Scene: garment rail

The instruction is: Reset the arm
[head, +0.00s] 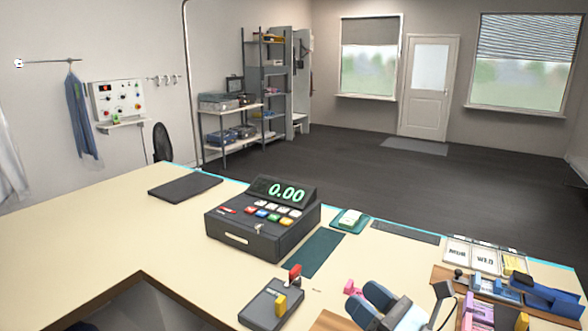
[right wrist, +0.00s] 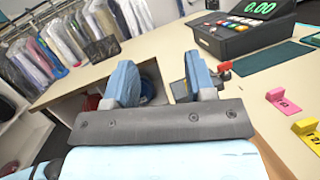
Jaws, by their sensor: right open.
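My right gripper (head: 370,302) is at the bottom of the head view, low over the near right part of the counter. In the right wrist view its two blue fingers (right wrist: 161,84) stand wide apart with nothing between them. The gripper is open and empty. My left gripper is in neither view.
A cash register (head: 262,218) reading 0.00 stands on the cream counter (head: 110,235). A small dark device (head: 270,306) with a red lever and yellow part is left of my gripper. Pink (right wrist: 283,102) and yellow (right wrist: 305,129) tags stand nearby. Bagged garments (right wrist: 55,50) hang beyond the counter.

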